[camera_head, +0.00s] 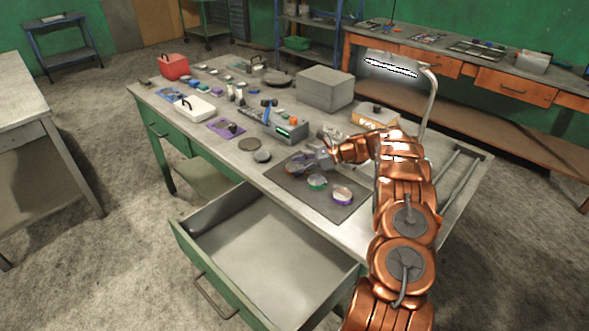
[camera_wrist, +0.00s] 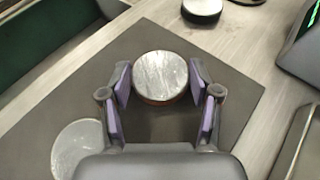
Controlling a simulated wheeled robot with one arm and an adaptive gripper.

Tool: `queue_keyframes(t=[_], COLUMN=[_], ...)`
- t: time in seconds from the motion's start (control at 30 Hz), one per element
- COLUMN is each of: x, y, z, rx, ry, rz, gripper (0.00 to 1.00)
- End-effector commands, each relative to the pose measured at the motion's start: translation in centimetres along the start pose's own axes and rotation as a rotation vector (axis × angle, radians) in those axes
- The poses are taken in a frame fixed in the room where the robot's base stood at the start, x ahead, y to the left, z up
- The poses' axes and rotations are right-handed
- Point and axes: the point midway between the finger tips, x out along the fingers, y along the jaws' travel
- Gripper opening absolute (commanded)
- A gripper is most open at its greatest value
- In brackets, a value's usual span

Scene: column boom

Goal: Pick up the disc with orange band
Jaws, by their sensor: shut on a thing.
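The disc with orange band (camera_wrist: 161,76) has a pale metallic top and a thin orange-brown rim. It sits between the purple-padded fingers of my gripper (camera_wrist: 159,80), which are shut on it. In the head view my gripper (camera_head: 305,163) is over the left part of the dark mat (camera_head: 302,192) and mostly hides this disc. I cannot tell whether the disc touches the mat. One pale disc (camera_wrist: 80,148) shows at lower left in the wrist view.
An open, empty drawer (camera_head: 262,248) juts out below the mat. Two dark round pieces (camera_head: 249,144) lie left of the mat. A grey device with a green display (camera_head: 284,132), a grey box (camera_head: 325,88) and a lamp (camera_head: 432,95) stand behind.

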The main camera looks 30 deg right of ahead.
Motion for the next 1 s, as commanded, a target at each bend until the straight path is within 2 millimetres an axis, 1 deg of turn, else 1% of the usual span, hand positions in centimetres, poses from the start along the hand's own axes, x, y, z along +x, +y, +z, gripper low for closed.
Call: queue_keyframes(t=[0.03,0.2,0.23,0.57,0.77,0.9,0.93,1.0], x=[0.0,0.0,0.0,-0.1,-0.5,-1.2,-1.4,-1.7], y=[0.0,0.0,0.0,0.0,0.0,0.0,0.1,0.8], z=[0.0,0.0,0.0,0.2,1.5,3.2,3.4,3.2], rx=[0.0,0.0,0.0,0.0,-0.001,-0.004,-0.002,0.002], ry=[0.0,0.0,-0.001,0.0,-0.001,-0.002,-0.003,-0.001], rz=[0.001,0.001,0.001,0.0,0.001,0.001,0.0,0.0], gripper=[0.3,0.12,0.1,0.1,0.1,0.1,0.1,0.1])
